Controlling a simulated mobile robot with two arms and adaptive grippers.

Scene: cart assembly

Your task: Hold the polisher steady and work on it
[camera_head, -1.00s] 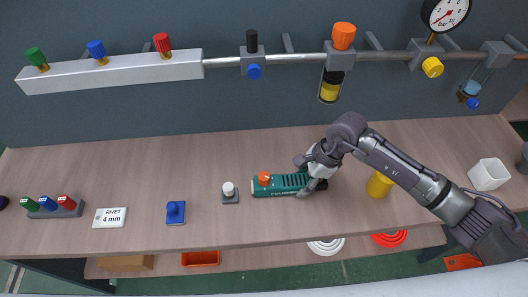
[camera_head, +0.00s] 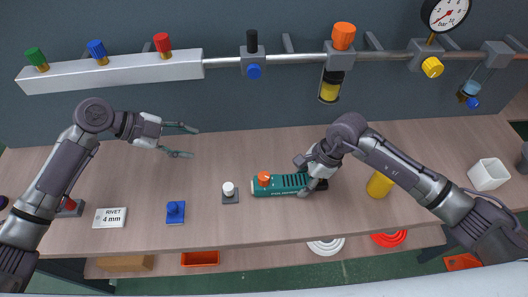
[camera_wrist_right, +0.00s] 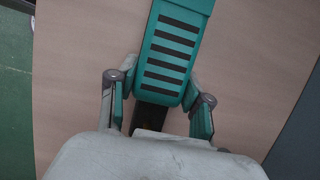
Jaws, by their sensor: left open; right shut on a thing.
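The polisher (camera_head: 284,184) lies on the workbench, a teal body with black stripes and an orange knob (camera_head: 264,179) at its left end. My right gripper (camera_head: 309,174) is shut on its right end. In the right wrist view the fingers (camera_wrist_right: 160,108) stand on both sides of the polisher's teal striped body (camera_wrist_right: 172,55), near its dark end part. My left gripper (camera_head: 190,141) is open and empty, above the back left of the bench, well apart from the polisher. The far end of the polisher is out of the right wrist view.
A grey block with a white knob (camera_head: 229,190) stands just left of the polisher. Further left are a blue block (camera_head: 175,212) and a rivet label (camera_head: 109,218). A yellow cylinder (camera_head: 380,185) and a white cup (camera_head: 488,174) stand right. A pipe (camera_head: 300,58) runs along the wall.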

